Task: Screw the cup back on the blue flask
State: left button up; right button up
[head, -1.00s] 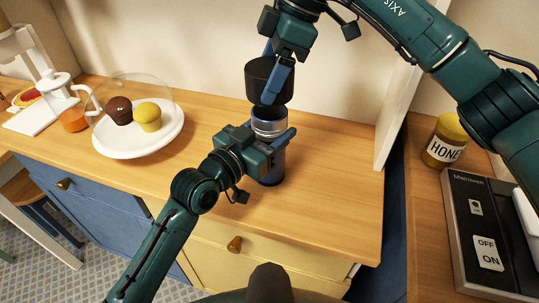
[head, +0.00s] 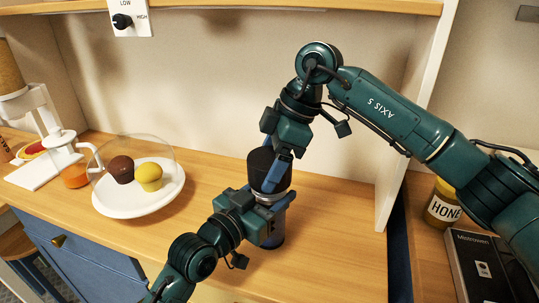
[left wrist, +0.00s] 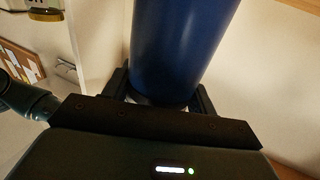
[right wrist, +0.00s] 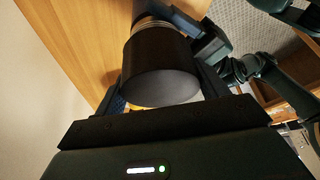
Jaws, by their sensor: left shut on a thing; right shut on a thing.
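The blue flask (head: 276,236) stands upright on the wooden counter, its silver collar just showing under the cup. My left gripper (head: 268,203) is shut around its upper part; the left wrist view shows the blue body (left wrist: 178,45) between the fingers. The black cup (head: 262,168) is upside down over the flask's neck, roughly in line with it. My right gripper (head: 277,168) is shut on the cup from above. In the right wrist view the cup (right wrist: 155,62) meets the ringed metal neck (right wrist: 150,25). I cannot tell whether the threads have caught.
A white plate (head: 120,206) with a brown and a yellow muffin under a clear dome stands to the left. A honey jar (head: 442,206) and a dark box (head: 470,262) are right of the upright panel (head: 398,140).

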dwell(0.5)
jog(key=shift+f, duration=0.85)
jog(key=shift+f, duration=0.6)
jog(key=shift+s+f, duration=0.1)
jog(key=shift+f, duration=0.25)
jog(key=shift+c, duration=0.3)
jog(key=shift+d+f, duration=0.1)
jog(key=shift+r, duration=0.25)
jog(key=shift+r, duration=0.2)
dwell(0.8)
